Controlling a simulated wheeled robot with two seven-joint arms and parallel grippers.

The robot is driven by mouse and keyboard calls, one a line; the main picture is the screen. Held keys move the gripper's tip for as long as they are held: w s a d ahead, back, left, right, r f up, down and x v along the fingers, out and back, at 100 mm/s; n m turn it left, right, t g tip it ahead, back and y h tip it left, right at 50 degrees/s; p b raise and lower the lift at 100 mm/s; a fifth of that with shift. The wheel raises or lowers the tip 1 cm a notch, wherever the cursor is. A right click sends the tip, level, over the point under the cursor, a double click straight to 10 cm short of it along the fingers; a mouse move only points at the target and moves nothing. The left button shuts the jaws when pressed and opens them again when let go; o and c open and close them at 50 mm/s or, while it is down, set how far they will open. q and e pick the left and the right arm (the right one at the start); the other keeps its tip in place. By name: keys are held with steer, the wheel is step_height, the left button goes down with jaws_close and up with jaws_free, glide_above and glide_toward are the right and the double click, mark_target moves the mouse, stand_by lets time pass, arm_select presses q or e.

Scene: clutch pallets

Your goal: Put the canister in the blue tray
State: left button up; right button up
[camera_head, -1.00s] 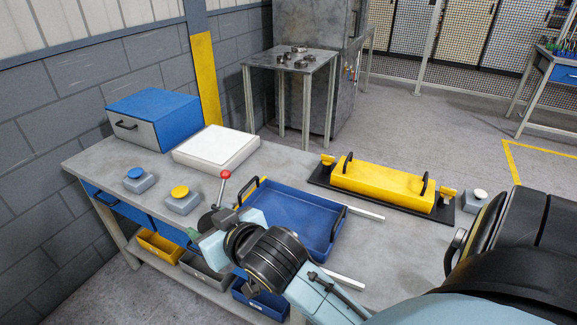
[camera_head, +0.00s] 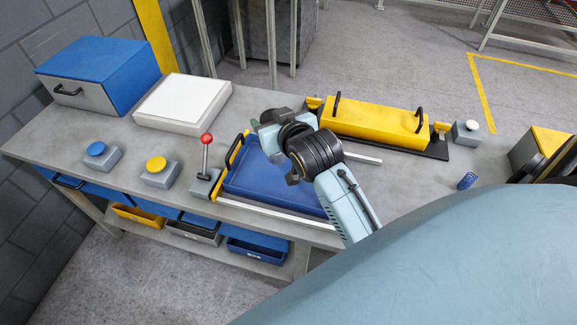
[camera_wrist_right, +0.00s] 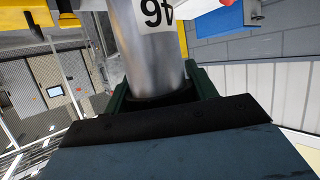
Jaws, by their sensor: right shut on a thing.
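The canister (camera_wrist_right: 157,55) is a silver cylinder with a black-on-white number label, seen in the right wrist view. My right gripper (camera_wrist_right: 160,90) is shut on it, with a dark green finger on each side. In the head view, my right wrist is above the far part of the blue tray (camera_head: 250,185). I cannot make out the canister there; my own arm seems to hide it. The tray lies on the grey workbench, with a dark handle at its left end; my arm covers its right part. My left gripper is not in view.
A red-knobbed lever (camera_head: 206,155) stands just left of the tray. A yellow block with black handles (camera_head: 372,122) lies behind it to the right. Blue (camera_head: 96,150) and yellow (camera_head: 156,165) buttons, a white slab (camera_head: 183,102) and a blue cabinet (camera_head: 97,72) stand left. A small blue coil (camera_head: 467,181) lies right.

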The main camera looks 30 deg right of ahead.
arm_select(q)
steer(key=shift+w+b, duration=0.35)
arm_select(e)
steer(key=w+d+f+m+h, duration=0.1)
steer(key=d+f, duration=0.2)
steer(key=f, duration=0.9)
steer(key=shift+w+d, duration=0.3)
steer(key=shift+d, duration=0.05)
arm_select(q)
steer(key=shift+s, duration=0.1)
arm_select(e)
steer(key=shift+f, duration=0.15)
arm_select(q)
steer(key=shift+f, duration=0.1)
arm_select(e)
steer(key=o, duration=1.5)
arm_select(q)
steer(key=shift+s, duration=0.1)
arm_select(e)
steer(key=shift+o, duration=0.2)
